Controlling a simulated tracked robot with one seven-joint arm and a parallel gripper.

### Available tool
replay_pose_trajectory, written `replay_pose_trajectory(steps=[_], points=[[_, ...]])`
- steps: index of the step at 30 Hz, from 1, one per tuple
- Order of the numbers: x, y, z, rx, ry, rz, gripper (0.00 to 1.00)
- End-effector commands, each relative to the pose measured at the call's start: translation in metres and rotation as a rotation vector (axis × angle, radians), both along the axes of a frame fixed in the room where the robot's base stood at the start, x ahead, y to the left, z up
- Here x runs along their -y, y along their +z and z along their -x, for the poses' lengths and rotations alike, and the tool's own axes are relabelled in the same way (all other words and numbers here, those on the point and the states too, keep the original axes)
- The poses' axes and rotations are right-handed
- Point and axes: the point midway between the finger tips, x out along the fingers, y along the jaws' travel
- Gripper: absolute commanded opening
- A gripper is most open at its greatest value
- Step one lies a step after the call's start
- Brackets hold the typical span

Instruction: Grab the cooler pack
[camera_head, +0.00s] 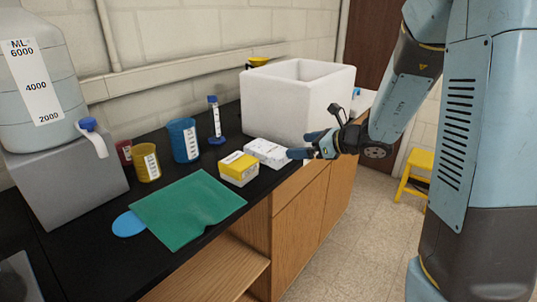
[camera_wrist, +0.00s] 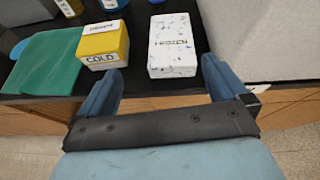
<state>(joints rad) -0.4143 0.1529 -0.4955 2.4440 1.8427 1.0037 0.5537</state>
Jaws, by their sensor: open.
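Two small packs lie side by side near the counter's front edge. One is yellow with a white label reading COLD (camera_head: 238,168); in the wrist view it is at the upper left (camera_wrist: 103,45). The other is white and speckled, with a label that seems to read FROZEN (camera_head: 266,152); in the wrist view it is at the upper middle (camera_wrist: 172,45). My gripper (camera_head: 301,144) is open and empty, just right of the white pack. In the wrist view, the white pack's near end lies close to the gap between the fingers (camera_wrist: 161,68). I see no contact.
A large white open-topped box (camera_head: 292,115) stands behind and right of the packs. A green cloth (camera_head: 188,210) lies to their left, over a blue disc (camera_head: 129,224). A blue beaker (camera_head: 184,140), a yellow cup (camera_head: 146,162) and a cylinder (camera_head: 216,120) stand behind.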

Motion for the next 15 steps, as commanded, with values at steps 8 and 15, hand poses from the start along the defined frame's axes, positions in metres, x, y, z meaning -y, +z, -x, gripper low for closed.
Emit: replay_pose_trajectory(steps=[8, 15], points=[[-0.002, -0.015, -0.021, -0.043, -0.086, -0.044, 1.00], [-0.030, -0.030, -0.043, -0.042, -0.084, -0.042, 1.00]])
